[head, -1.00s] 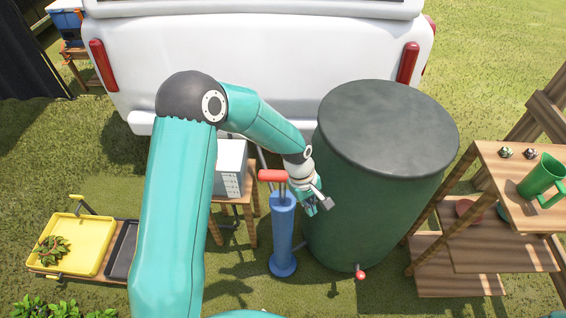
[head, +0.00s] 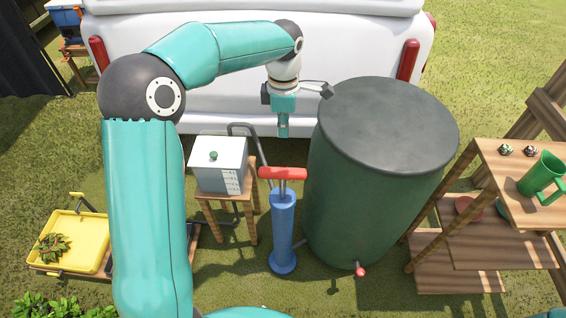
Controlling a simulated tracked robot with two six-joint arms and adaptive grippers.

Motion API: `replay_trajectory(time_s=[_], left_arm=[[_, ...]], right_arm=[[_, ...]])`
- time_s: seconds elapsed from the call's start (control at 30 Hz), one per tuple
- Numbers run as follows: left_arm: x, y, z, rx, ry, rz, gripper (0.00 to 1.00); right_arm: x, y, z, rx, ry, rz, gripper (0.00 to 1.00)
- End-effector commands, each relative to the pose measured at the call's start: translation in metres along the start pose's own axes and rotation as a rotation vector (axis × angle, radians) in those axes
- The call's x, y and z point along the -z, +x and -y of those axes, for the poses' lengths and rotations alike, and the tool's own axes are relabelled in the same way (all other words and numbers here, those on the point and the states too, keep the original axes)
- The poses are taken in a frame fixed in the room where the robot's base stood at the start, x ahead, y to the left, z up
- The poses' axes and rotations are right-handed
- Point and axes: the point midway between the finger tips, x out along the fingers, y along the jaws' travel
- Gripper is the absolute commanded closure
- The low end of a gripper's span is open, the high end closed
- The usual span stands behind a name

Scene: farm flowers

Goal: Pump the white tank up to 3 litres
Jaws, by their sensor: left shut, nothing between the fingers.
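The white tank (head: 212,178) is a white box with a green knob on top and level marks on its front. It stands on a small wooden stand (head: 254,213). A blue upright pump (head: 283,232) with a red T-handle (head: 283,174) stands on the grass to its right. The red handle sits a little above the blue cylinder. My left gripper (head: 283,132) is shut and empty, pointing down, above and behind the red handle in the picture and apart from it. The tank's level cannot be read. My right gripper is not in view.
A large dark green barrel (head: 372,190) with a red tap (head: 360,271) stands close right of the pump. Wooden shelves (head: 460,280) with a green mug (head: 541,176) are at the right. A yellow tray (head: 88,248) lies at the left. A white vehicle (head: 240,60) closes off the back.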

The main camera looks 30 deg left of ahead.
Motion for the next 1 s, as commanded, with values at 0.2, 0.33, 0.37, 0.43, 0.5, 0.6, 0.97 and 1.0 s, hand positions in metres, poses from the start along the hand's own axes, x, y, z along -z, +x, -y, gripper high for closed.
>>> replay_trajectory(time_s=[0.2, 0.33, 0.37, 0.43, 0.5, 0.6, 0.97, 1.0], left_arm=[[0.001, 0.027, 0.001, 0.004, 0.000, -0.002, 1.00], [0.001, 0.053, 0.001, 0.007, 0.000, -0.002, 1.00], [0.001, 0.059, 0.001, 0.007, -0.001, -0.002, 1.00], [0.002, 0.075, 0.002, 0.007, -0.001, -0.003, 1.00], [0.002, 0.088, 0.001, 0.006, 0.000, -0.003, 1.00], [0.001, 0.106, 0.001, 0.005, -0.001, -0.001, 1.00], [0.001, 0.137, 0.001, 0.001, 0.000, 0.001, 1.00], [0.001, 0.137, 0.001, 0.001, -0.001, 0.001, 1.00]], right_arm=[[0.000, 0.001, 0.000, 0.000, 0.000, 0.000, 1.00], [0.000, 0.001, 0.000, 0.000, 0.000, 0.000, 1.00], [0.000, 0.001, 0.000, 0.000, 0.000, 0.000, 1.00], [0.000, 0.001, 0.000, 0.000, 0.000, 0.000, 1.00], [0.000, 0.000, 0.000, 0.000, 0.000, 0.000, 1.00], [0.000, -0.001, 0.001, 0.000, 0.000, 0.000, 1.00], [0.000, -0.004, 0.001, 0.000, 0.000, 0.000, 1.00], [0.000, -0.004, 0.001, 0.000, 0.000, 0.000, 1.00]])
